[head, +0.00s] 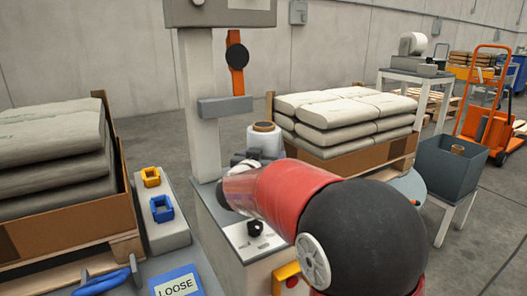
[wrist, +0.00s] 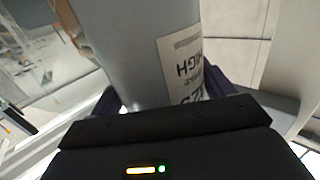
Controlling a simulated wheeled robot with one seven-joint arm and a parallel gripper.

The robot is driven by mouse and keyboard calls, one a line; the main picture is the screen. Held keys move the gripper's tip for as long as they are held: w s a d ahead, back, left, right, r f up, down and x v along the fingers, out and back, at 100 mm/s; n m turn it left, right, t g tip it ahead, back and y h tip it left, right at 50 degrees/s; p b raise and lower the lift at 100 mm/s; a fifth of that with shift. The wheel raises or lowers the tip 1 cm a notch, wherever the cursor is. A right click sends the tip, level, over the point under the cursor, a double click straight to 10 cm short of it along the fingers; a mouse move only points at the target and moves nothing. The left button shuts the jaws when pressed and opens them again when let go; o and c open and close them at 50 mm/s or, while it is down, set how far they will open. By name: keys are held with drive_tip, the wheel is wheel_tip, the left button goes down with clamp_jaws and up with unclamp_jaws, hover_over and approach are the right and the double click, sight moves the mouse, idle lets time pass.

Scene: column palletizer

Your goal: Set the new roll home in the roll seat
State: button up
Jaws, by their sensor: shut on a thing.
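The new roll (head: 264,145) is pale with a brown core at its top end. It stands nearly upright beside the white column in the head view. My gripper (head: 240,160) is dark and partly hidden behind my red arm link, at the roll's lower left side. In the wrist view, a large pale grey cylinder, which looks like the roll (wrist: 125,35), sits between the dark fingers, and my gripper (wrist: 160,95) is shut on it. A printed label shows upside down at its right side. The lower part of the roll and the roll seat are hidden; I cannot tell whether they touch.
The white column (head: 197,90) carries a grey bracket (head: 225,106) and an orange arm with a black knob (head: 237,57). Stacked sacks (head: 345,115) stand behind. A dark bin (head: 450,170) holding a brown core is at right. A LOOSE sign (head: 176,286) is at front left.

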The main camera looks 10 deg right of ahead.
drive_tip(key=o, duration=1.8)
drive_tip(key=s+a+r+n+y+p, duration=0.1)
drive_tip(key=s+a+n+y, duration=0.3)
drive_tip(key=s, duration=0.5)
drive_tip(key=s+a+n+y, duration=0.2)
drive_tip(key=s+a+y, duration=0.3)
drive_tip(key=s+y, duration=0.25)
drive_tip(key=s+d+f+g+h, duration=0.1)
drive_tip(key=s+d+f+g, duration=0.2)
drive_tip(key=s, duration=0.4)
drive_tip(key=s+d+f+g+h, duration=0.1)
drive_tip(key=s+d+f+g, duration=0.2)
drive_tip(key=s, duration=0.4)
drive_tip(key=s+d+f+g+h, duration=0.1)
drive_tip(key=s+d+f+g, duration=0.2)
drive_tip(key=s+f, duration=0.2)
drive_tip(key=shift+s+g, duration=0.3)
drive_tip(key=shift+s, duration=0.95)
